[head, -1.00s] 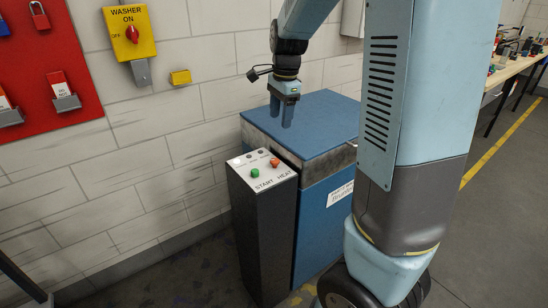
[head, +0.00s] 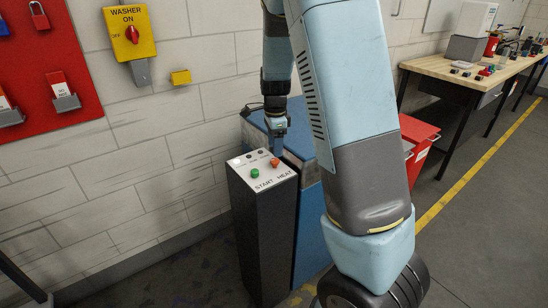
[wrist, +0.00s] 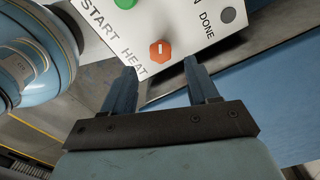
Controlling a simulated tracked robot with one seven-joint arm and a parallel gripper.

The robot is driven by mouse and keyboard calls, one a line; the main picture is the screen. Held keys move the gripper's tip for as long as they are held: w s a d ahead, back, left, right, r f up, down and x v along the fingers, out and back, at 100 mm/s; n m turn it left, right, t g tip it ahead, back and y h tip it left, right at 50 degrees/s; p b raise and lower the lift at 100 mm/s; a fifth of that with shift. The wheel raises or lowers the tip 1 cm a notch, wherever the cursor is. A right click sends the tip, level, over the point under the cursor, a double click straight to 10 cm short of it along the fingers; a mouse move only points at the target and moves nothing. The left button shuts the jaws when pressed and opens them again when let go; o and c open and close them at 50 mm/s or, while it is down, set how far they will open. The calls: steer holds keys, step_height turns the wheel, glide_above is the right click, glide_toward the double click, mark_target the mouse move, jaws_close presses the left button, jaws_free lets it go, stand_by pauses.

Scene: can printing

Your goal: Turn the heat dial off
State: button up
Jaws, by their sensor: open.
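The heat dial (head: 275,162) is a small orange-red knob on the sloped white top of a dark pedestal, above the word HEAT. My gripper (head: 278,150) is just behind and above the dial in the head view. In the wrist view my gripper (wrist: 162,68) is open, with its two blue fingers apart and the dial seen between and just beyond their tips. The fingers do not visibly touch the dial.
A green START button (head: 255,173) sits left of the dial, beside small indicator lamps on the panel (head: 262,182). A blue machine (head: 310,225) stands right behind the pedestal. A yellow washer switch (head: 130,33) is on the wall. A workbench (head: 470,68) stands at the back right.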

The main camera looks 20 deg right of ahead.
mark_target(275, 160)
steer(key=shift+f, duration=2.55)
